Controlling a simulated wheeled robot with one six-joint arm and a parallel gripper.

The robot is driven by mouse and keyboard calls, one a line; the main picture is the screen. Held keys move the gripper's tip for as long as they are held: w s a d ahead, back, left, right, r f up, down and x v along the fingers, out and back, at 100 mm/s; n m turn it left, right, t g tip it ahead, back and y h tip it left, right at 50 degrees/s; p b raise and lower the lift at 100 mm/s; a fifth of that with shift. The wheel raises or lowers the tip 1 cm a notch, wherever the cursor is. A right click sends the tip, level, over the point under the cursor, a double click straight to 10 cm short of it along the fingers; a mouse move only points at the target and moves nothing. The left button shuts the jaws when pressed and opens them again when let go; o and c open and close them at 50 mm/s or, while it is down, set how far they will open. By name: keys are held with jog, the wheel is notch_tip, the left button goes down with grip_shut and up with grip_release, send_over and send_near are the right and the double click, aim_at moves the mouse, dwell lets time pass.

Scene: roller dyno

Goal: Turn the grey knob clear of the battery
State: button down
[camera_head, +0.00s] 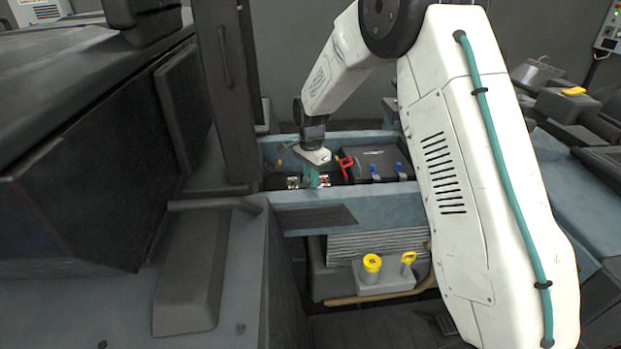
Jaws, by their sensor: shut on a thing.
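My gripper (311,177) points down into the blue-grey bay, just left of the battery. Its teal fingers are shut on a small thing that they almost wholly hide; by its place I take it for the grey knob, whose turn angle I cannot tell. The black battery (378,156) sits in the bay to the right of my gripper, with two blue parts on its front edge. A red part (346,165) stands at its left end, close to my gripper.
The bay's front wall (380,208) runs below the gripper. Yellow caps (371,263) stand lower in front. A dark upright post (235,90) rises close on the left, and dark panels (85,190) fill the left side. My arm covers much of the right.

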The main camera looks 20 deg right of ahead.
jog(key=m, duration=0.5)
jog(key=shift+m, duration=0.3)
jog(key=shift+m, duration=0.7)
jog(key=c, duration=0.8)
grip_release()
jog(key=shift+c, duration=0.2)
jog(key=shift+r, duration=3.5)
